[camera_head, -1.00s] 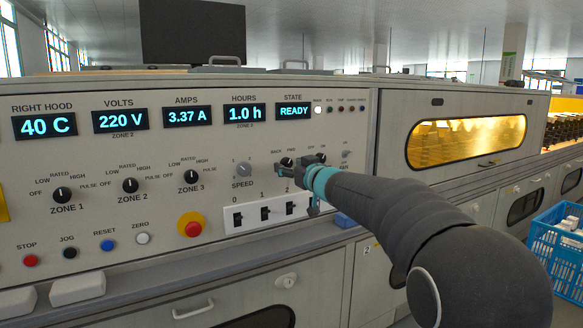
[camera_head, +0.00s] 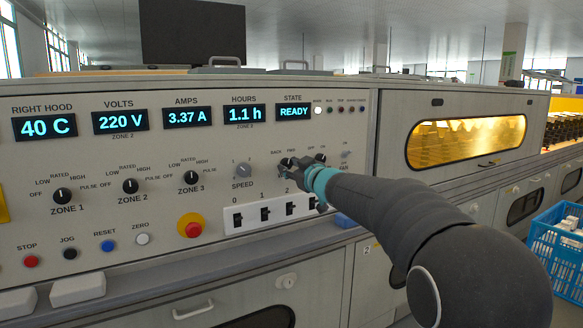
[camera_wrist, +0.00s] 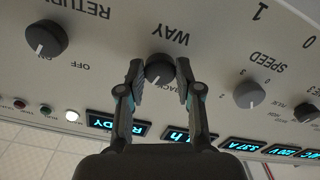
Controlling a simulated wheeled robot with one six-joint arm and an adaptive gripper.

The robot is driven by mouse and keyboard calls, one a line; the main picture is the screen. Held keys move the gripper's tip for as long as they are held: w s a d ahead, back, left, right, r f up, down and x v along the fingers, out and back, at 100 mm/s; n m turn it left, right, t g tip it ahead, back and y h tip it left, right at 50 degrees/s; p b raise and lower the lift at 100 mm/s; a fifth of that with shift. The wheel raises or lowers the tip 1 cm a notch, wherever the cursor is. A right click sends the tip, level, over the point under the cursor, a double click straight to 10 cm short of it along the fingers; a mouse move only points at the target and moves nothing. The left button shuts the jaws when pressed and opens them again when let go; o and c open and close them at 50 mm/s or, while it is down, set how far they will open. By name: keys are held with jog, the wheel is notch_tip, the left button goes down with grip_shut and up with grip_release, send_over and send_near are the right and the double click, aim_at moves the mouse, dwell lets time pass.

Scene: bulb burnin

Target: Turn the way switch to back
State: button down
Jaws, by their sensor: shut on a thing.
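The way switch is a round black knob (camera_wrist: 160,70) under the WAY label in the upside-down wrist view. My gripper (camera_wrist: 160,80) is shut on it, one finger on each side. A pale mark shows on the knob's lower side; the BACK label is partly visible beside it, and I cannot tell exactly which position the mark points to. In the head view my gripper (camera_head: 288,170) is at the panel just below the BACK and FWD labels, and it mostly hides the knob.
The speed knob (camera_wrist: 250,93) and the return knob (camera_wrist: 45,38) flank the switch, apart from my fingers. Rocker switches (camera_head: 265,212) sit just below my gripper on the panel. A red stop button (camera_head: 191,226) is further left. A blue crate (camera_head: 545,245) stands at right.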

jog(key=n, duration=0.4)
jog(key=shift+n, duration=0.3)
jog(key=shift+d+n+b, duration=0.1)
jog(key=shift+n+b, duration=0.55)
jog(key=shift+n, duration=1.25)
jog(key=c, duration=0.8)
grip_release()
jog(key=shift+o, duration=0.2)
jog(key=v, duration=1.2)
jog(key=shift+w, duration=0.15)
